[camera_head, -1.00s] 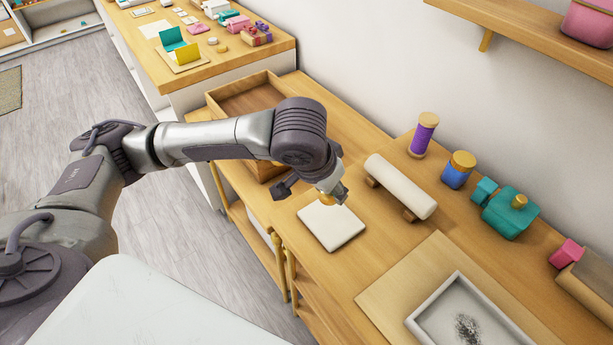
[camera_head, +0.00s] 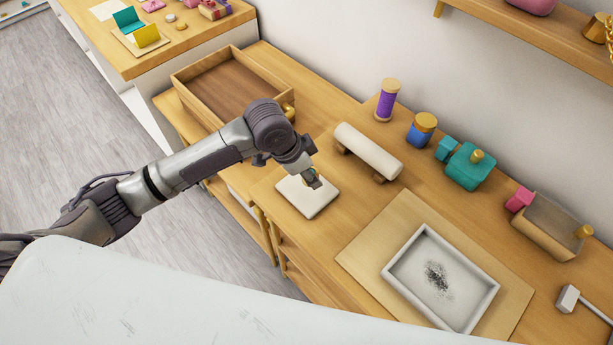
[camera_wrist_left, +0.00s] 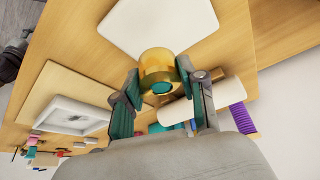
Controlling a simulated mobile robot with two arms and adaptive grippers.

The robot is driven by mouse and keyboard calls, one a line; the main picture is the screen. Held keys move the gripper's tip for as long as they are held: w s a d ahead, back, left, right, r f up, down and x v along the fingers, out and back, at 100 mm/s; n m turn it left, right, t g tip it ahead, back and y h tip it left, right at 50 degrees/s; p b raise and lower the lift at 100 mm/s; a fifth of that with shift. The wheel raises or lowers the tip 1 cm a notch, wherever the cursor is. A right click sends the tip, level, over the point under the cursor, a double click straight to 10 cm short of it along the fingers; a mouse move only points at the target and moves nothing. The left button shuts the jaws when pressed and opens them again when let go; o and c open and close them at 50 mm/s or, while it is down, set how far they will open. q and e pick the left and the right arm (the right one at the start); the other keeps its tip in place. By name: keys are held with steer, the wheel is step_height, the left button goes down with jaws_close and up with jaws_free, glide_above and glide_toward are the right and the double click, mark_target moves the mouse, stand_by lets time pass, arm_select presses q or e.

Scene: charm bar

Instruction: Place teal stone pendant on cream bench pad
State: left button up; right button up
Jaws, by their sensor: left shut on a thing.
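The cream bench pad (camera_head: 300,200) lies flat on the wooden bench. It also shows at the top of the left wrist view (camera_wrist_left: 150,22). My left gripper (camera_head: 313,181) points down over the pad's back right part. In the wrist view, my left gripper (camera_wrist_left: 165,98) is closed on the teal stone pendant (camera_wrist_left: 158,62), a gold round piece with a teal stone, held at the fingertips. In the head view the pendant is mostly hidden by the fingers. I cannot tell whether it touches the pad. My right gripper is not in view.
A cream roll (camera_head: 368,151) on a wooden stand is close behind the pad. A grey tray (camera_head: 394,279) with dark specks lies to the right on a board. A purple spool (camera_head: 387,100) and a teal box (camera_head: 469,167) stand behind. An open wooden box (camera_head: 185,93) is at left.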

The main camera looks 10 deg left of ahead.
arm_select(q)
steer(key=shift+w+a+f, duration=0.4)
steer(key=shift+a+f, duration=0.05)
step_height(320, 180, down, 3)
steer(key=shift+f+p, duration=0.1)
steer(key=shift+p, duration=0.45)
steer(key=shift+f, duration=0.35)
steer(key=shift+f, duration=0.15)
steer(key=o, duration=1.1)
steer(key=shift+o, duration=0.2)
steer(key=b+v, duration=0.1)
steer(key=v, duration=1.1)
steer(key=shift+r, duration=0.25)
